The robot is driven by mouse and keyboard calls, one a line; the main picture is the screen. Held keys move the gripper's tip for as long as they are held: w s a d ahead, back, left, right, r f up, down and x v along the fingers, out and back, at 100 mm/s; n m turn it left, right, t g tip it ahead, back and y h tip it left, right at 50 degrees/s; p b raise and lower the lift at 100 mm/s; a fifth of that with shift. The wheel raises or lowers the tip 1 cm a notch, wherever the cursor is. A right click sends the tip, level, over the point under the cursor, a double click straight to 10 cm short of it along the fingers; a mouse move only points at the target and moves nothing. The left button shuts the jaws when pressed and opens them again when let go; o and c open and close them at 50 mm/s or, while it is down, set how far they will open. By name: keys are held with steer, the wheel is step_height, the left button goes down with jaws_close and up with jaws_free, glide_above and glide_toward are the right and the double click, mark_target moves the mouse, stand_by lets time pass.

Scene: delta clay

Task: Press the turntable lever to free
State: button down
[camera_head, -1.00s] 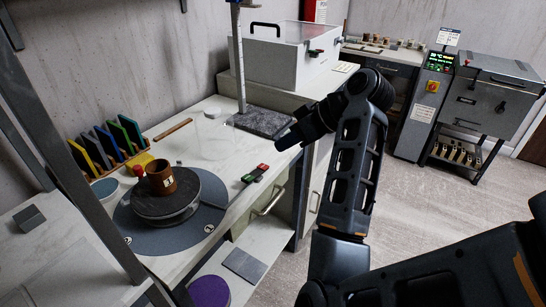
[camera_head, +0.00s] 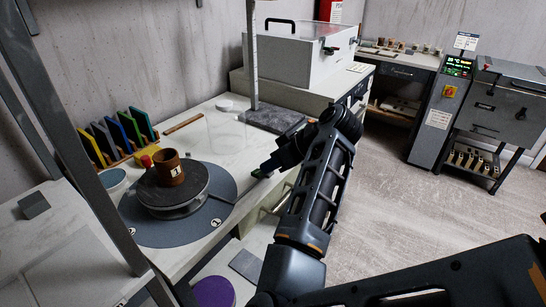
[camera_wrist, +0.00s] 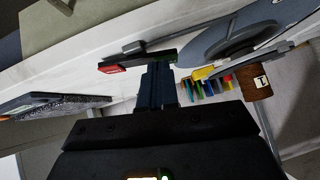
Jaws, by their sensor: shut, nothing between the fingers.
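The turntable (camera_head: 172,203) stands on a grey round-edged base on the counter, with a brown mug (camera_head: 171,170) labelled 1 on it. It also shows at the upper right of the wrist view (camera_wrist: 235,40). The lever block, with a red end and a green end (camera_wrist: 135,61), lies beside my fingers in the wrist view. In the head view it is mostly hidden behind my gripper (camera_head: 262,172). My gripper is shut and empty, with its fingertips (camera_wrist: 160,72) close to the block's green half. I cannot tell whether they touch it.
Colored upright tiles (camera_head: 115,139) stand in a rack behind the turntable. A dark stone slab (camera_head: 273,120) with a post and a white box (camera_head: 290,58) stand farther along the counter. The counter between turntable and slab is mostly clear.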

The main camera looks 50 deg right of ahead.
steer(key=shift+d, duration=0.1)
stand_by(0.3)
steer(key=shift+a+f+n+h+b, duration=0.2)
steer(key=shift+f+n+h+b, duration=0.15)
steer(key=shift+h+b, duration=0.45)
steer(key=shift+d, duration=0.1)
steer(key=shift+d+r+p, duration=0.25)
steer(key=shift+d+p, duration=0.05)
steer(key=shift+p, duration=0.25)
steer(key=shift+d+p, duration=0.35)
steer(key=shift+w+r, duration=0.1)
